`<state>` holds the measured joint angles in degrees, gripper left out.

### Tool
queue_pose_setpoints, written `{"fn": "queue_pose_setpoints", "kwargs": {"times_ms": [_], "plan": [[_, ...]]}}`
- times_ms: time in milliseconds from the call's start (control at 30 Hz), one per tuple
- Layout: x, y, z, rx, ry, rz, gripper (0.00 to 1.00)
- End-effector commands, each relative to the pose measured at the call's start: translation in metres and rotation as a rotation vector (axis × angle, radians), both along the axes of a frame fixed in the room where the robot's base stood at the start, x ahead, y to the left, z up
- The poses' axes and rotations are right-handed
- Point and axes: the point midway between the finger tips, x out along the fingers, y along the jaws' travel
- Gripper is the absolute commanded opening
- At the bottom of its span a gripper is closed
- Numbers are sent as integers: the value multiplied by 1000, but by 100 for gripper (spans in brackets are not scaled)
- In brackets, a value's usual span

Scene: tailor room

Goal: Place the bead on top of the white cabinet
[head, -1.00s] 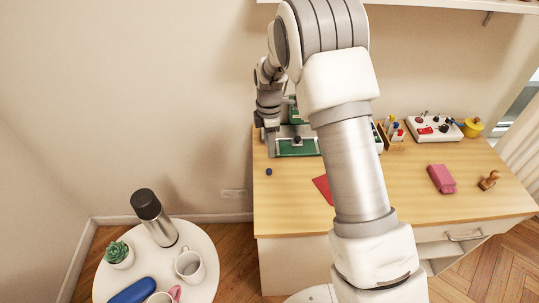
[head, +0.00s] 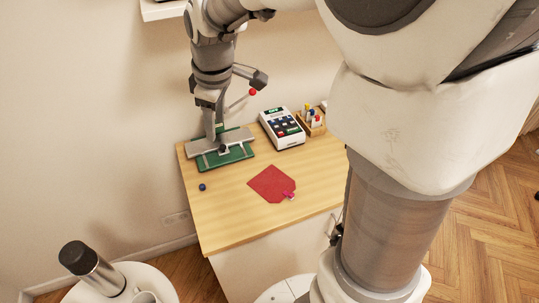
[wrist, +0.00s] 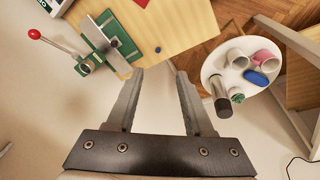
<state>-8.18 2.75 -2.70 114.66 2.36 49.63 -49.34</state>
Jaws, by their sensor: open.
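The bead, a small dark blue ball (head: 202,187), lies on the left part of the wooden desk top near its left edge. It also shows in the wrist view (wrist: 158,49), beyond my fingertips and roughly in line with the space between them. My gripper (wrist: 160,74) is open and empty, its two grey fingers spread, apart from the bead. In the head view my arm hangs over the desk's back left. White panels (head: 260,255) show under the desk top; I cannot tell whether they are the white cabinet.
A green-and-grey press (head: 238,156) with a red-knobbed lever (head: 252,92) stands behind the bead. A calculator-like device (head: 282,128), a pen holder (head: 312,122) and a red sheet (head: 268,184) lie farther right. A round white table (wrist: 245,70) holds mugs and a flask (wrist: 220,98).

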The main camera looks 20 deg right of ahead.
Motion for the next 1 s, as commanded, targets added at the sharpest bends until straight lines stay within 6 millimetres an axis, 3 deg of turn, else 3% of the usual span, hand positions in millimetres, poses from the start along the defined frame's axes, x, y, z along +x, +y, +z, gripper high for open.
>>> {"fn": "queue_pose_setpoints", "kwargs": {"times_ms": [100, 300, 600, 800, 1000], "plan": [[-33, -11, 24, 37, -43, -148, 52], [-88, -26, 48, 109, -107, -399, 52], [-164, -42, 55, 226, -194, -744, 52], [-187, -47, 50, 272, -223, -868, 52], [-191, -47, 48, 282, -226, -891, 52]]}}
